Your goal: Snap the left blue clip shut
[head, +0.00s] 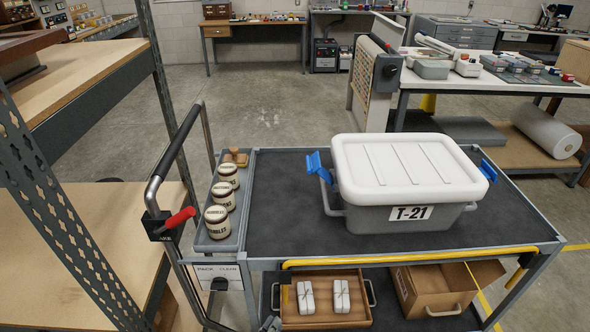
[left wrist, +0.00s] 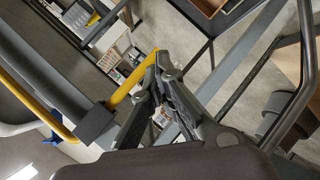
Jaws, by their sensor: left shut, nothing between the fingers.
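A grey tote (head: 400,207) with a white lid (head: 410,168) stands on the cart's dark top, its label reading T-21. The left blue clip (head: 318,168) sticks up and outward from the tote's left end, standing open. The right blue clip (head: 488,171) also juts outward at the other end. A small blue piece, probably a clip, shows in the left wrist view (left wrist: 58,138). My left gripper (head: 270,323) is low at the cart's front edge, well below and apart from the left clip. In the left wrist view its fingers (left wrist: 160,72) are together and empty. My right gripper is out of view.
The cart top (head: 280,205) is clear left of the tote. Labelled jars (head: 217,214) stand in a side tray. A yellow rail (head: 400,258) runs along the front. Below are a wooden tray (head: 325,315) with two wrapped blocks and a cardboard box (head: 430,300).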

